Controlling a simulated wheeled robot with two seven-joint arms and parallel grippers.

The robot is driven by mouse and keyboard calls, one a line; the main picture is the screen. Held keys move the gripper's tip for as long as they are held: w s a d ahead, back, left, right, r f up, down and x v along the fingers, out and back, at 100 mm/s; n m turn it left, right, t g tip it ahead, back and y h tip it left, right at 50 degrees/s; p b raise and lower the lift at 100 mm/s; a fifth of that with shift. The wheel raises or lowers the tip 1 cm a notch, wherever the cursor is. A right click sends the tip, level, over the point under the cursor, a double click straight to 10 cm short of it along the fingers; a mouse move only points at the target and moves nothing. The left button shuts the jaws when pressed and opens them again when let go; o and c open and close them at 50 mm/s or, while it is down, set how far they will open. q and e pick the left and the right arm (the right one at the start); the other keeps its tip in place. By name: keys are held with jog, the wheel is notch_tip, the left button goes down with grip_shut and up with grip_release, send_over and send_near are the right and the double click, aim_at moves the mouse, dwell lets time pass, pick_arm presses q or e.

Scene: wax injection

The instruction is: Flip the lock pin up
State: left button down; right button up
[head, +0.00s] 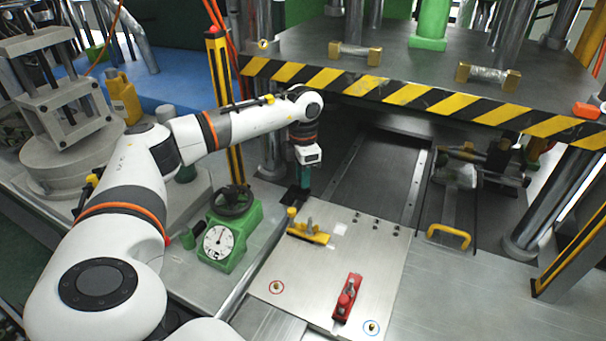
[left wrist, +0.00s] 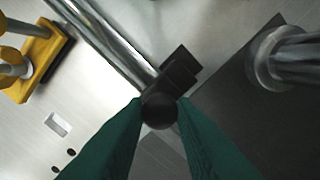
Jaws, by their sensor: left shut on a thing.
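The lock pin shows in the left wrist view as a dark round knob (left wrist: 160,110) with black stepped blocks (left wrist: 180,68) just beyond it. My left gripper (left wrist: 160,125) has its green fingers closed around the knob from both sides. In the head view my left gripper (head: 302,192) points straight down at the far left corner of the metal plate (head: 310,275). The pin is mostly hidden there by the fingers, with only dark parts showing beside them. I cannot tell the pin's exact tilt. My right gripper is not in view.
A yellow clamp (head: 308,234) and a red clamp (head: 347,297) sit on the plate. A striped press edge (head: 400,92) overhangs behind my left gripper. A green gauge box with a handwheel (head: 229,238) stands to the left. A yellow handle (head: 449,237) is at right.

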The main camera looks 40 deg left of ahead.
pick_arm(q)
notch_tip(320, 180, up, 3)
jog(key=shift+f+p, duration=0.2)
jog(key=shift+p, duration=0.35)
jog(key=shift+w+f, duration=0.1)
jog(key=shift+f, duration=0.05)
jog(key=c, duration=1.3)
grip_release()
jog(key=shift+o, duration=0.5)
notch_tip(320, 180, up, 8)
jog(key=b, duration=0.1)
jog(key=shift+f, duration=0.15)
